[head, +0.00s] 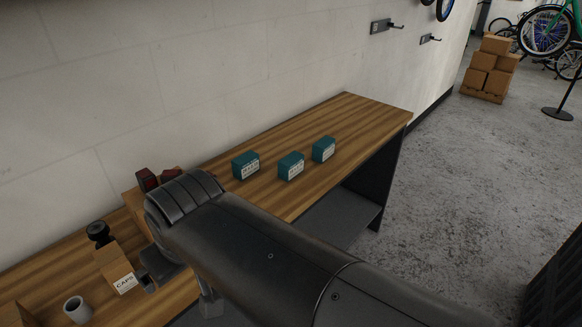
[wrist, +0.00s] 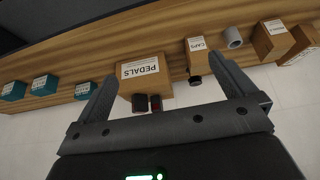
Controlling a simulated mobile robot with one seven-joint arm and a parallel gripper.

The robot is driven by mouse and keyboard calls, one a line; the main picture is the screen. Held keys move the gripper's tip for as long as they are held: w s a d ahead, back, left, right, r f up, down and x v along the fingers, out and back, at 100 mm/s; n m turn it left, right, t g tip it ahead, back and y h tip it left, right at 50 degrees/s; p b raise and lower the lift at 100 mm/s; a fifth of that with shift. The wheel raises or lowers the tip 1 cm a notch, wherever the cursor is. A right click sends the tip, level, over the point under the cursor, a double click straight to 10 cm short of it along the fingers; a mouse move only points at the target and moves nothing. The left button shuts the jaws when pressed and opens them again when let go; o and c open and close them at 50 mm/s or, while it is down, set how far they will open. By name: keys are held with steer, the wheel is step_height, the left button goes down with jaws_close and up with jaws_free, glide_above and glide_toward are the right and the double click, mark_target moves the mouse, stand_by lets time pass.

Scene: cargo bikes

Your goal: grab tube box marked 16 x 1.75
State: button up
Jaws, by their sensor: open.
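Three teal boxes with white labels stand apart on the wooden bench: a left one (head: 245,165), a middle one (head: 291,166) and a right one (head: 323,149). Their label print is too small to read, so I cannot tell which is marked 16 x 1.75. They also show at the left of the wrist view: one nearest the gripper (wrist: 84,90), one in between (wrist: 45,84) and one at the edge (wrist: 13,91). My gripper (wrist: 167,66) is open and empty, with a PEDALS box (wrist: 150,76) between its fingers in view. In the head view my arm hides most of it.
The bench (head: 362,112) runs along the white wall. A CAPS box (head: 121,281), a grey mug (head: 78,309) and a black round item (head: 98,232) stand at its left end. Red-and-black items (wrist: 147,103) sit by the PEDALS box. Bench right of the teal boxes is clear.

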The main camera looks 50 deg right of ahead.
steer(key=w+d+r+g+h, duration=0.1)
steer(key=w+d+r+g, duration=0.15)
steer(key=w+d, duration=0.65)
steer(key=w+d+r+g+h, duration=0.1)
steer(key=w+d+r, duration=0.2)
steer(key=w+d, duration=0.6)
steer(key=g+y, duration=0.2)
glide_above(291, 158)
steer(key=f, duration=1.2)
steer(key=shift+s+a+f, duration=0.15)
steer(key=shift+s, duration=0.15)
steer(key=f, duration=0.4)
steer(key=shift+d+f, duration=0.2)
steer(key=shift+f, duration=0.1)
steer(key=f, duration=0.6)
steer(key=shift+w+f, duration=0.2)
steer(key=shift+w, duration=0.1)
steer(key=c, duration=1)
